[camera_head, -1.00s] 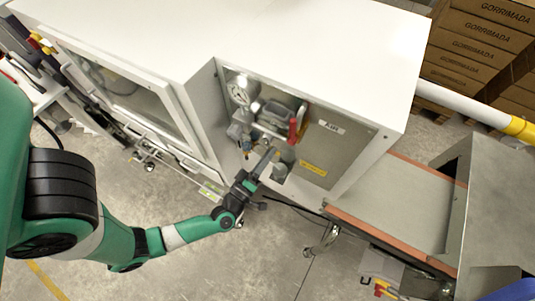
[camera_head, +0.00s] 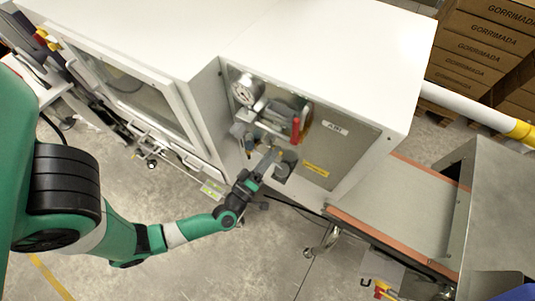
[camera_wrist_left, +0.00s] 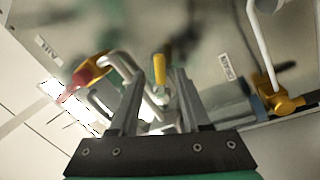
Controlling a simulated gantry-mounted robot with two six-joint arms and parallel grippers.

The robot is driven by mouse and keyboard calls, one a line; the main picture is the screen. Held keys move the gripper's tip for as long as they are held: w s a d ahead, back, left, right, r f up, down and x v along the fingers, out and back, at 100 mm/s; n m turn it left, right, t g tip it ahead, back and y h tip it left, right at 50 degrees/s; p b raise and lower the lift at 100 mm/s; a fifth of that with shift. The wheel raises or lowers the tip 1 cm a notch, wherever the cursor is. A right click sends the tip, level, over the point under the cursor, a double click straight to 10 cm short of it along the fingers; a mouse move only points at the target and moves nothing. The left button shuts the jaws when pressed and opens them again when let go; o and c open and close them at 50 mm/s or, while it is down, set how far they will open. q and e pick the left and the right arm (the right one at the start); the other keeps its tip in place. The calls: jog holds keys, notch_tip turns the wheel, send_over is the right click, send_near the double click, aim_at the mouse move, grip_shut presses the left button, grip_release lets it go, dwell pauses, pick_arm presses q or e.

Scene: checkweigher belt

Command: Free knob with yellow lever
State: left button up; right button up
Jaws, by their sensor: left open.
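A small yellow lever (camera_wrist_left: 159,68) shows in the left wrist view, just beyond and between the fingertips of my left gripper (camera_wrist_left: 157,95). The fingers are open, with a gap around the lever's line; I cannot tell whether either one touches it. A pale metal fitting lies below the lever, partly hidden by the fingers. I cannot make out the knob clearly. In the head view my left gripper (camera_head: 268,160) reaches into the lower part of the open cabinet bay, among the air fittings. My right gripper is not in view.
The white cabinet (camera_head: 325,40) surrounds the bay. A pressure gauge (camera_head: 243,92) and a red handle (camera_head: 296,129) sit above the gripper. In the wrist view, bent pale pipes (camera_wrist_left: 127,70) stand close to the left finger and a yellow fitting (camera_wrist_left: 285,103) lies to the right.

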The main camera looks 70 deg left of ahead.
pick_arm(q)
jog(key=v, duration=1.1)
jog(key=shift+s, duration=0.25)
jog(key=shift+w+d, duration=0.1)
jog(key=shift+d, duration=0.1)
